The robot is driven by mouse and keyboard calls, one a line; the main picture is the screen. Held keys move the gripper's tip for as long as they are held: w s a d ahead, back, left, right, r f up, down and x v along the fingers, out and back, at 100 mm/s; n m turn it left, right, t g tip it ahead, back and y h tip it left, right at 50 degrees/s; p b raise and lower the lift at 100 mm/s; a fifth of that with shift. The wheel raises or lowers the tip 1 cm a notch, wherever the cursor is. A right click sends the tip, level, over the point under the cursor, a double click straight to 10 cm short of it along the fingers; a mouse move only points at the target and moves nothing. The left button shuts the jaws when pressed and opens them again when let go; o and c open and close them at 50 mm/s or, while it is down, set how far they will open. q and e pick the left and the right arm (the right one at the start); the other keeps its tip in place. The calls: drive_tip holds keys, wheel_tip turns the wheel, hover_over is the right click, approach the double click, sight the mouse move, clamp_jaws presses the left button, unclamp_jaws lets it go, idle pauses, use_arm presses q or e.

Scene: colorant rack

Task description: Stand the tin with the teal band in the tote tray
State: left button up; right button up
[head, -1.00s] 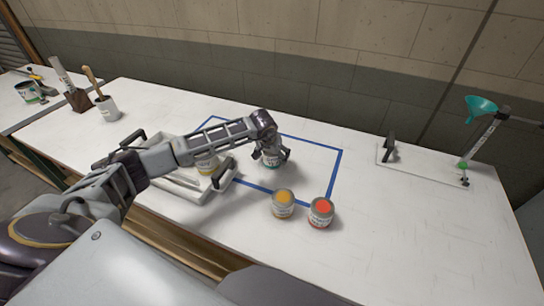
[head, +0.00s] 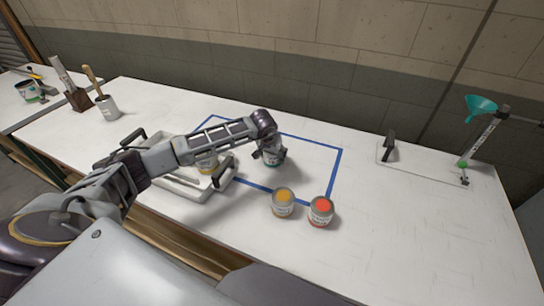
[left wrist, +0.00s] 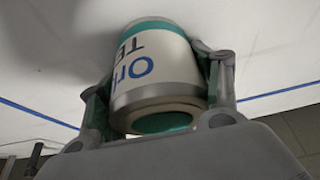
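The tin with the teal band (head: 272,160) stands upright on the table inside the blue taped outline, partly hidden by my left gripper (head: 269,152). In the left wrist view the tin (left wrist: 150,70) shows white with teal at its rim and lid. The fingers of my left gripper (left wrist: 155,90) lie against both its sides, shut on it. The white tote tray (head: 214,190) with dark handles is to the left, partly under my left arm. My right gripper is not in view.
A teal funnel (head: 481,105) on a stand is at the right.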

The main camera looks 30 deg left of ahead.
use_arm(q)
drive_tip(key=shift+c, duration=0.5)
wheel_tip(320, 180, up, 8)
drive_tip(key=shift+r+b, duration=0.25)
drive_tip(key=shift+b, duration=0.35)
drive_tip(key=shift+r, duration=0.7)
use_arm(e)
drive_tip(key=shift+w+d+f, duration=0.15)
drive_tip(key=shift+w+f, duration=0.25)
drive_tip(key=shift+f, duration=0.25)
use_arm(q)
drive_tip(key=shift+r, duration=0.1)
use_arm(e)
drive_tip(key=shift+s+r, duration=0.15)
